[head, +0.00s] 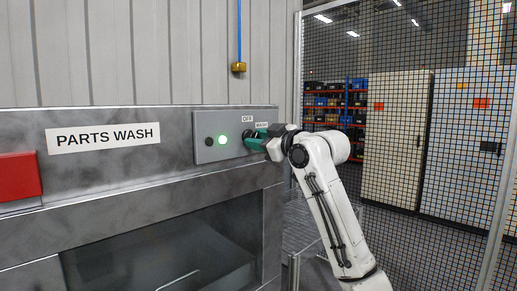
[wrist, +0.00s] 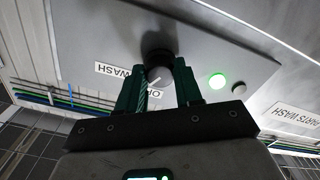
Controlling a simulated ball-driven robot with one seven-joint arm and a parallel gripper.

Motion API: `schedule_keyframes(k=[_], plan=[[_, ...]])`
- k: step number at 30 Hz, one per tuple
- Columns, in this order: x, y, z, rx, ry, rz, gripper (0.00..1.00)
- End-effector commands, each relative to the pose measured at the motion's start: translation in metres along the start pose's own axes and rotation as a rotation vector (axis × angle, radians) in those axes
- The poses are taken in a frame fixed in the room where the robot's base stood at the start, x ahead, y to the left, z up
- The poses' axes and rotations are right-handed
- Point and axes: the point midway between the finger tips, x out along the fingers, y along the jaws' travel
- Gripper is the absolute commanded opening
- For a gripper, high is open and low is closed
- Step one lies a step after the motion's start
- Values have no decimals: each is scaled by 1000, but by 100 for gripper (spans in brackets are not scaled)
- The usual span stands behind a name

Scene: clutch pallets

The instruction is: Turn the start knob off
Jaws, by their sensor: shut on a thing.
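The start knob (wrist: 158,50) is a dark round knob on the grey control panel (head: 215,125) of the parts washer. In the wrist view, seen upside down, it sits between the two green fingers of my gripper (wrist: 160,80). My gripper is shut on the knob. A short white line shows on the knob's face, but I cannot tell for sure which label it points to. The OFF label (head: 247,118) and the WASH label (head: 262,125) are above the knob. In the head view my gripper (head: 254,141) largely hides the knob.
A lit green lamp (head: 222,140) and a small dark button (head: 208,142) sit left of the knob. A red box (head: 18,176) is on the washer's far left. A mesh fence (head: 400,100) stands right of my arm, with cabinets behind it.

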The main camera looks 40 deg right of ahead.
Motion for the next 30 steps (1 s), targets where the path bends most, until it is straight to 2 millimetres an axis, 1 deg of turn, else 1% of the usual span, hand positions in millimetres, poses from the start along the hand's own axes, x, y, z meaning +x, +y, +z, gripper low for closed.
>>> schedule_keyframes(k=[1, 6, 15, 22, 30], plan=[[0, -2, 3, -46, 0, 0, 4], [0, -1, 3, -201, 0, 1, 4], [0, 0, 2, -417, -1, -1, 4], [0, 0, 1, -512, -2, -1, 4], [0, 0, 1, -551, -2, -2, 4]])
